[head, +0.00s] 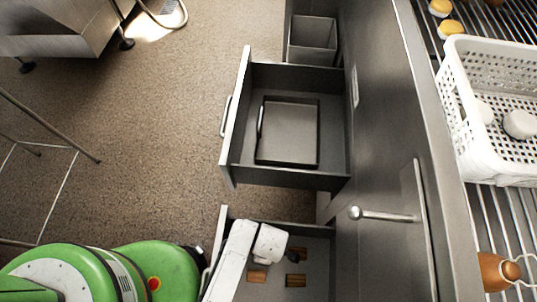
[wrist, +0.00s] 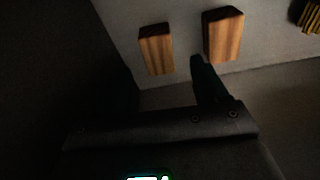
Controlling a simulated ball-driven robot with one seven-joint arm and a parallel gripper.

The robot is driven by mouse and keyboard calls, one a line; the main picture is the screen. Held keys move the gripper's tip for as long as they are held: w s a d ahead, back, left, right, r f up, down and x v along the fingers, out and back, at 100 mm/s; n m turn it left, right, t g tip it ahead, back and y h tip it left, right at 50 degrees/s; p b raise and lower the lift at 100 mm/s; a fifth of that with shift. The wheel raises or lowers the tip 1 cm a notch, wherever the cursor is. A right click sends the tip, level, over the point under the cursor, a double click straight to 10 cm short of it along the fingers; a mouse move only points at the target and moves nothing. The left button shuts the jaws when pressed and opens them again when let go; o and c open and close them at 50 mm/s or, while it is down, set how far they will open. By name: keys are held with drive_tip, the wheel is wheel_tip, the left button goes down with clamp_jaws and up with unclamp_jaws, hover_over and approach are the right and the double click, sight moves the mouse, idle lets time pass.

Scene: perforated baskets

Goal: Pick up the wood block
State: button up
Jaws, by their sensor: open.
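Wood blocks lie on the floor of the lower open drawer (head: 322,231). In the head view, one block (head: 257,276) is left and another (head: 295,281) is right of it. A further brown piece (head: 301,252) shows beside my gripper (head: 293,257), partly hidden by it. In the wrist view, two wood blocks lie ahead: a smaller left one (wrist: 157,50) and a larger right one (wrist: 223,38). My gripper (wrist: 163,72) is open and empty. Its right finger points up between the two blocks; its left finger is dark and hard to see.
A yellow-and-black striped thing (wrist: 309,16) lies at the wrist view's upper right. The upper open drawer (head: 335,80) holds a dark-rimmed tray (head: 260,150). A white perforated basket (head: 490,165) stands on the rack at right. The drawer walls are close around my arm.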

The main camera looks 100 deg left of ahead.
drive_tip(key=shift+s+f+b, duration=0.15)
drive_tip(key=shift+f+b, duration=0.65)
drive_tip(key=shift+f, duration=0.55)
drive_tip(key=shift+s+f+b, duration=0.15)
drive_tip(key=shift+f+b, duration=0.6)
drive_tip(key=shift+f, duration=0.6)
drive_tip(key=c, duration=1.1)
